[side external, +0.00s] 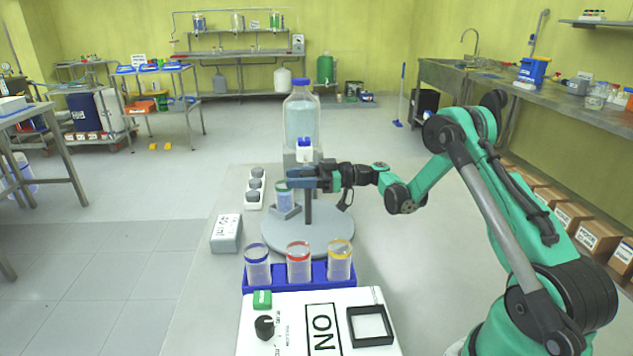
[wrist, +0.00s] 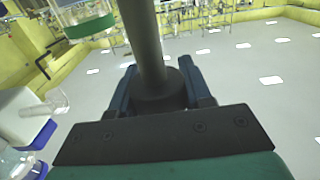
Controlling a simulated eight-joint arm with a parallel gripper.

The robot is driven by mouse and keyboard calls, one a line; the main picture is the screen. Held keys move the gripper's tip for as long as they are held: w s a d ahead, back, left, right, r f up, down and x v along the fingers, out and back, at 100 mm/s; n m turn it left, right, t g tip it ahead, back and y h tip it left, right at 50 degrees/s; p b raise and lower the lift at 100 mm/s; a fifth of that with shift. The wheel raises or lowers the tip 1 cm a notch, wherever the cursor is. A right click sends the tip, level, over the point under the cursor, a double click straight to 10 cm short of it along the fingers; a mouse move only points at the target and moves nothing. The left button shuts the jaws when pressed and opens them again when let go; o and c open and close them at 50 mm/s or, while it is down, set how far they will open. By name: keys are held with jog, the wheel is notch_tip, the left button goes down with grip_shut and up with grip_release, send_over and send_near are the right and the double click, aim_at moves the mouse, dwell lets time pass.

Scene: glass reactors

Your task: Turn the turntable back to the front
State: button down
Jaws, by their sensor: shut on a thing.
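The turntable (side external: 345,238) is a round grey disc on the bench with a dark upright post (side external: 308,208). My gripper (side external: 300,180) is at the post's upper part, reaching in from the right. In the wrist view the post (wrist: 147,40) stands between the two fingers of my gripper (wrist: 160,90), which are shut on it. A white piece with a blue cap (side external: 304,150) shows just above my gripper. Finger contact is partly hidden.
A large clear bottle (side external: 301,115) with a blue cap stands behind the turntable. A blue rack (side external: 290,276) with blue-, red- and yellow-banded jars and a control box (side external: 290,322) are in front. A grey block (side external: 227,233) and white strip (side external: 255,188) lie left.

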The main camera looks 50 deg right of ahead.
jog(key=shift+s+n+g+y, duration=0.1)
jog(key=shift+n+g+y, duration=0.5)
jog(key=shift+g, duration=0.1)
jog(key=shift+s+a+n+g+y, duration=0.15)
jog(key=shift+n+g+y, duration=0.7)
jog(key=shift+g, duration=0.45)
jog(key=shift+s+n+g+y, duration=0.1)
jog(key=shift+n+g+y, duration=0.55)
jog(key=shift+n+g, duration=0.55)
jog(key=shift+s+n+g, duration=0.1)
jog(key=shift+n+g, duration=0.35)
jog(key=shift+g, duration=0.55)
jog(key=shift+c, duration=2)
grip_release()
notch_tip(320, 180, up, 20)
jog(key=shift+o, duration=0.2)
